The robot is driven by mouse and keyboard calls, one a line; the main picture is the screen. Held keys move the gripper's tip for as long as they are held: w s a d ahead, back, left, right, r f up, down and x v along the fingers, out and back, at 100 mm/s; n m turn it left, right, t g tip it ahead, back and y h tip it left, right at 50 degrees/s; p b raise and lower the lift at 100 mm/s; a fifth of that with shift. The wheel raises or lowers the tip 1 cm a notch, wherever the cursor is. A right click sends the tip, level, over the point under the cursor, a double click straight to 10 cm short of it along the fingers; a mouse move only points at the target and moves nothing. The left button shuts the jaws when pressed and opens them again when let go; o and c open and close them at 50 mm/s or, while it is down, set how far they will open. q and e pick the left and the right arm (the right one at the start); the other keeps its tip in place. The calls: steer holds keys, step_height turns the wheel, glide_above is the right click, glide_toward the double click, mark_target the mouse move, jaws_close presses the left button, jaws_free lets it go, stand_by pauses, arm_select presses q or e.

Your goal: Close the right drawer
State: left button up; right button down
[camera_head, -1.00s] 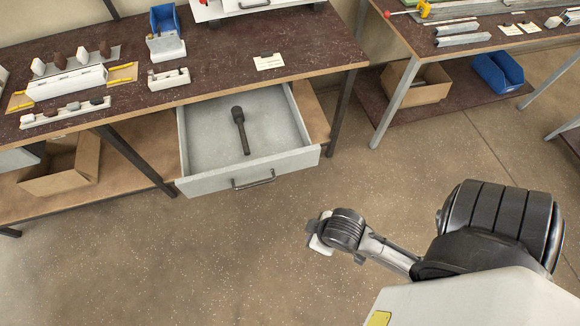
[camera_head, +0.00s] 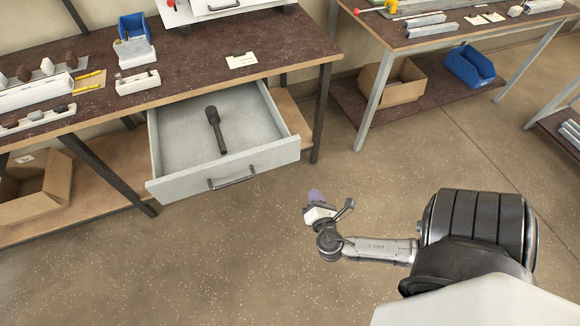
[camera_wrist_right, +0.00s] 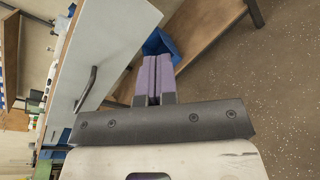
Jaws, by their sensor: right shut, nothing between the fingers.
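The right drawer (camera_head: 225,165) is pulled out under the dark-topped bench, a grey open box with a dark bar handle (camera_head: 232,179) on its front. A dark hammer-like tool (camera_head: 216,129) lies inside it. My right gripper (camera_head: 315,196) is in front and to the right of the drawer, apart from it, above the floor. In the right wrist view the purple fingers (camera_wrist_right: 154,78) are shut together and empty. There the drawer front (camera_wrist_right: 108,50) and its handle (camera_wrist_right: 87,90) show to the left of the fingers. My left gripper is not in view.
The bench top (camera_head: 195,67) holds blocks, a blue bin (camera_head: 133,27) and a white card (camera_head: 242,60). A bench leg (camera_head: 321,115) stands right of the drawer. A cardboard box (camera_head: 400,83) and blue bin (camera_head: 469,67) sit under another bench. The floor before the drawer is clear.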

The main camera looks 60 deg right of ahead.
steer(key=w+a+r+n+t, duration=0.2)
steer(key=n+t, duration=0.1)
steer(key=n, duration=0.3)
steer(key=n+y+b, duration=0.1)
steer(key=n+b, duration=0.2)
steer(key=n, duration=0.1)
glide_toward(287, 155)
steer(key=shift+t, duration=0.3)
steer(key=x, duration=0.7)
steer(key=shift+w+d+f, duration=0.1)
steer(key=shift+d, duration=0.1)
